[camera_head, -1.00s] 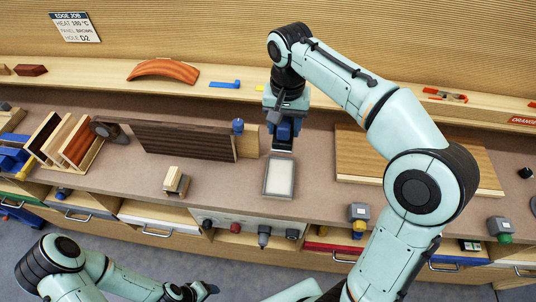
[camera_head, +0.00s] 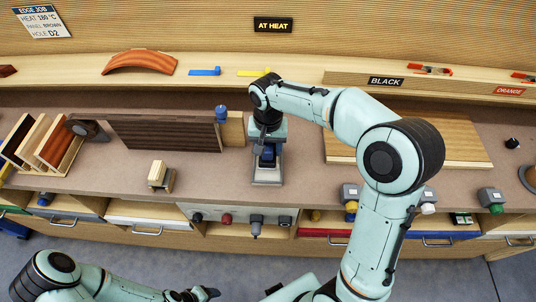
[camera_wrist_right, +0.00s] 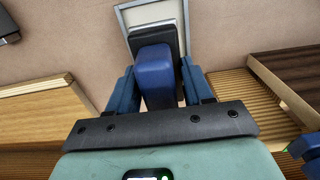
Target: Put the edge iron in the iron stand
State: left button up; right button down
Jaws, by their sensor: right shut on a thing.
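My right gripper (camera_head: 266,158) is shut on the blue handle of the edge iron (camera_wrist_right: 153,78) and points down over the iron stand. In the right wrist view the handle is between the two blue fingers, with the iron's dark body beyond it. The iron stand (camera_head: 267,183) is a pale-rimmed rectangular plate on the bench, mostly covered by the gripper and iron. Its rim (camera_wrist_right: 122,18) shows around the iron's far end. I cannot tell whether the iron touches the plate. My left gripper (camera_head: 203,294) is low at the left, away from the bench; its jaws are unclear.
A dark panel (camera_head: 165,134) stands left of the stand, with a small wooden block (camera_head: 158,174) in front. A wide wooden board (camera_head: 450,145) lies to the right. A rack of veneers (camera_head: 42,145) is far left. An "AT HEAT" sign (camera_head: 273,25) hangs behind.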

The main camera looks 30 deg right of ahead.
jog(key=shift+f, duration=1.95)
jog(key=shift+f, duration=0.2)
jog(key=shift+c, duration=2.3)
grip_release()
jog(key=shift+r, duration=0.1)
